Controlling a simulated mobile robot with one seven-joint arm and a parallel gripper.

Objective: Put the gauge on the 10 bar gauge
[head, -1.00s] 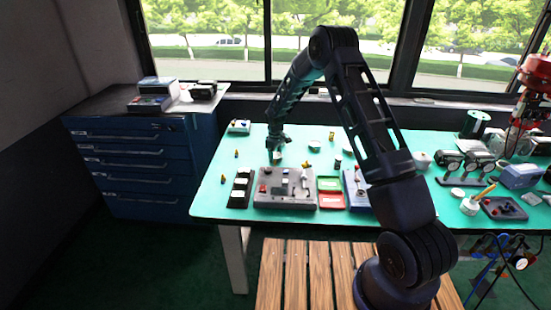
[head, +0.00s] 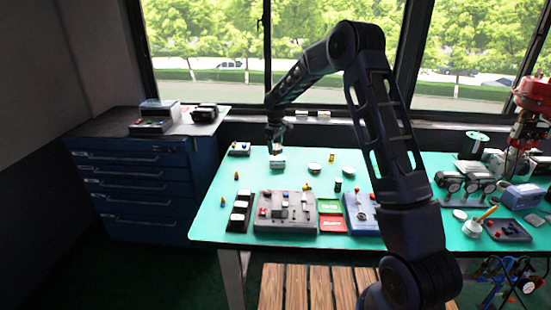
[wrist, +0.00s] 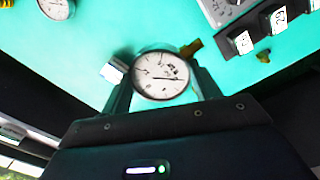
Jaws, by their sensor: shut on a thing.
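My gripper (wrist: 163,90) is shut on a round gauge (wrist: 158,76) with a white dial, black marks and a dark rim. The dial faces the wrist camera. A brass piece (wrist: 191,48) shows at its upper right, probably its stem. In the head view my gripper (head: 275,146) points down over the back left of the green table. A second white-dialed gauge (wrist: 55,8) lies at the top left of the wrist view, apart from my gripper. Its scale is too small to read, and I cannot tell which gauge is the 10 bar one.
A grey fixture board (head: 268,225) and a dark rack with white-topped blocks (head: 239,212) stand at the table's front left. Green (head: 329,206) and red (head: 333,223) trays and a blue board (head: 362,212) are to their right. Small brass pieces stand at left.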

